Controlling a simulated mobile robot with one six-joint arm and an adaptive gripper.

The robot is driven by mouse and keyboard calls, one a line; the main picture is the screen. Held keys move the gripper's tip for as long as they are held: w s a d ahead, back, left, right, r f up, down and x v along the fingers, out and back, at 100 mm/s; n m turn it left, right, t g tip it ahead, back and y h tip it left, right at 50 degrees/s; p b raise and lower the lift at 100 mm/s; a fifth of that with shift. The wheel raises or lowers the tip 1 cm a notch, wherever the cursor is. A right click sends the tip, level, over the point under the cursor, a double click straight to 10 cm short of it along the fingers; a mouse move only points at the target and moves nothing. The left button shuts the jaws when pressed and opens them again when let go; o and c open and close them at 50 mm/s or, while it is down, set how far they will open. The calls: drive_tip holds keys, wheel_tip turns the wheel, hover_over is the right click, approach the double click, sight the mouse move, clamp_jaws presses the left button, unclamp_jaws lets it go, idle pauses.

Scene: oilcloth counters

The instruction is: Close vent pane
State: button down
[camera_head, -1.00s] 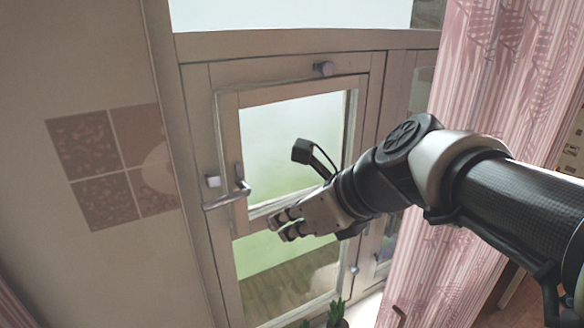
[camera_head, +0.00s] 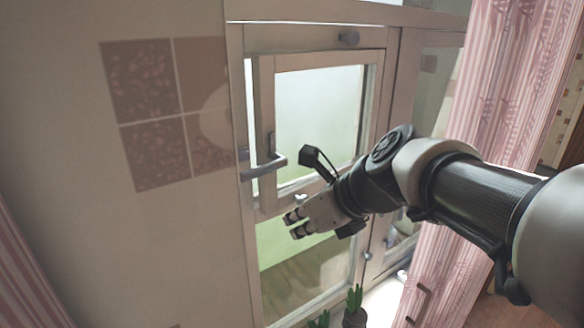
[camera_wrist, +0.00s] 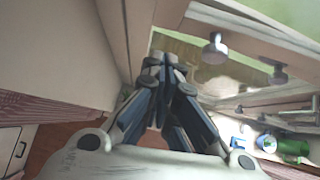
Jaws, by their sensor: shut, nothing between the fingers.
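The vent pane (camera_head: 262,95) is a small wood-framed glass pane in the upper part of the window, with a metal lever handle (camera_head: 265,167) at its left side. It looks ajar: a thin pale gap shows along its left edge. My gripper (camera_head: 289,226) is in front of the pane's lower edge, below and right of the handle. Its fingers are shut and empty. In the wrist view my gripper (camera_wrist: 163,62) points toward the window woodwork. I cannot tell whether the fingertips touch the frame.
A pink curtain (camera_head: 445,270) hangs at the right, behind my arm. Potted plants (camera_head: 354,308) stand on the sill below. Knobs (camera_head: 348,38) sit on the window frame. The wrist view shows a green bottle (camera_wrist: 292,147). The tiled wall at the left is clear.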

sight(274, 201)
drive_tip(key=shift+w+a+r, duration=0.2)
drive_tip(key=shift+w+a, duration=0.85)
drive_tip(key=shift+w, duration=0.2)
drive_tip(key=w+a+p, duration=0.1)
drive_tip(key=p, duration=0.1)
drive_tip(key=w+a+p, duration=0.1)
drive_tip(key=p, duration=0.1)
drive_tip(key=shift+w+a+r, duration=0.2)
drive_tip(key=shift+w+a, duration=0.15)
drive_tip(key=shift+w, duration=0.05)
drive_tip(key=shift+w+a+f, duration=0.1)
drive_tip(key=shift+w+a, duration=0.05)
drive_tip(key=shift+w, duration=0.1)
